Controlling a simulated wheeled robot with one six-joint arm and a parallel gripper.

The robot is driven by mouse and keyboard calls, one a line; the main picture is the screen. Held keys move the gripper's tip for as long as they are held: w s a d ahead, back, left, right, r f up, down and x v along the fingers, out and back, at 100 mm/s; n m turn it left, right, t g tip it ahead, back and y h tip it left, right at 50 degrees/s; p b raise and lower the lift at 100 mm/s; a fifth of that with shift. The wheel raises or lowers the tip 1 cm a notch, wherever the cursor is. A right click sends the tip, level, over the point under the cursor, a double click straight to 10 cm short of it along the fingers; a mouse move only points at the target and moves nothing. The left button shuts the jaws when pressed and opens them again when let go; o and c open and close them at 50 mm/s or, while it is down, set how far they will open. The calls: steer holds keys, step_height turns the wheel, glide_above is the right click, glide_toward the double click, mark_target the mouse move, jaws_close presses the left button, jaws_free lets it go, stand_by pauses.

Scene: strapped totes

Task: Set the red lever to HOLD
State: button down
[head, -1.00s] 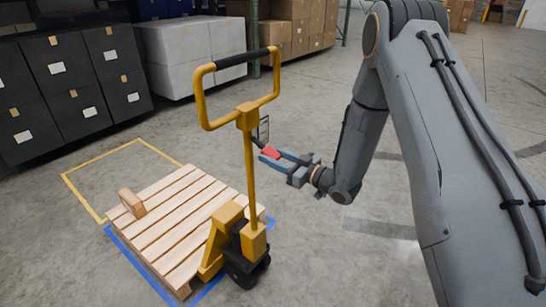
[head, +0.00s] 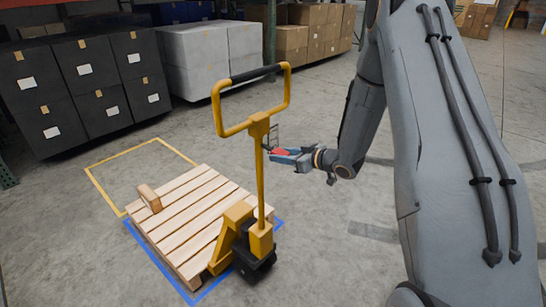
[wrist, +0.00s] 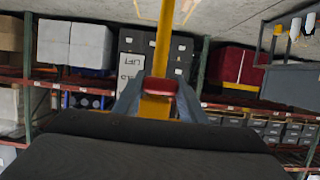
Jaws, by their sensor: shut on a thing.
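The yellow pallet jack (head: 260,200) stands with its handle upright, its low body at the right corner of the wooden pallet. The red lever (head: 281,153) is beside the jack's handle post; it also shows as a red bar in the wrist view (wrist: 160,85), in front of the yellow post (wrist: 163,50). My gripper (head: 284,155) is shut on the lever, with its blue-grey fingers (wrist: 158,92) on either side of it. I cannot tell which mark the lever is at.
The wooden pallet (head: 190,222) lies on the floor with a small wooden block (head: 149,198) on it. Dark totes (head: 60,95) and pale wrapped boxes (head: 208,55) stand behind at left.

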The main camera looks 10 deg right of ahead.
steer(key=shift+w+r, duration=0.1)
steer(key=shift+r, duration=0.1)
steer(key=c, duration=1.1)
jaws_free()
steer(key=shift+d, duration=0.1)
steer(key=b+v, duration=0.2)
steer(key=v, duration=0.5)
steer(key=shift+s+d, duration=0.15)
steer(key=shift+s, duration=0.25)
steer(key=s+a+m+g+h, duration=0.1)
steer(key=s+m+g+h, duration=0.1)
steer(key=s, duration=0.7)
steer(key=s+a+r+m+g+h, duration=0.1)
steer(key=s+m+g+h, duration=0.2)
steer(key=s, duration=0.6)
steer(key=s+a+r+m+g+h, duration=0.1)
steer(key=s+g, duration=0.4)
steer(key=s, duration=0.5)
steer(key=shift+a+r+m+h, duration=0.15)
steer(key=shift+m+h, duration=0.25)
steer(key=shift+h, duration=0.3)
steer(key=shift+a+r+m+h, duration=0.15)
steer(key=shift+m+h, duration=0.25)
steer(key=shift+h, duration=0.3)
